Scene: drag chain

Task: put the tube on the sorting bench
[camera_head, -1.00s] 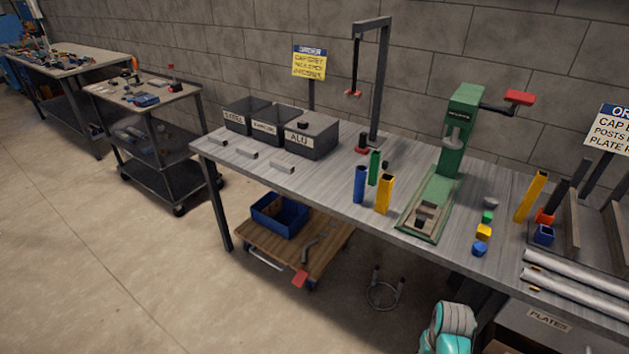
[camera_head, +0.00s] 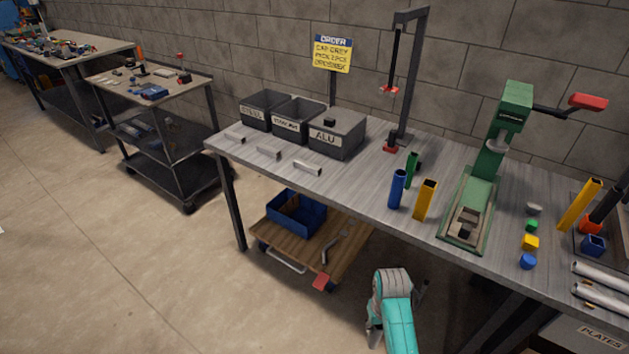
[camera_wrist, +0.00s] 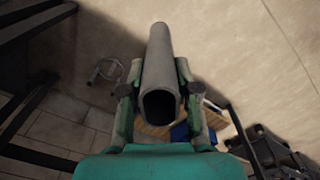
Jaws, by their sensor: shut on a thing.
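My gripper (camera_wrist: 160,88) is shut on a grey hollow tube (camera_wrist: 158,62). In the wrist view the tube's open end faces the camera, and its length runs away between the two fingers, over the floor. The tube cannot be made out in the head view, where only part of my turquoise arm shows at the bottom. A long grey bench (camera_head: 360,178) with labelled grey bins stands in front of me. A cluttered bench (camera_head: 85,52) stands at the far left. No sign naming a sorting bench is readable.
A dark cart (camera_head: 168,130) stands between the benches. A low wooden trolley (camera_head: 335,258) with a blue bin (camera_head: 296,213) sits under the long bench. A green press (camera_head: 490,150) and upright coloured tubes stand on that bench. The floor at left is clear.

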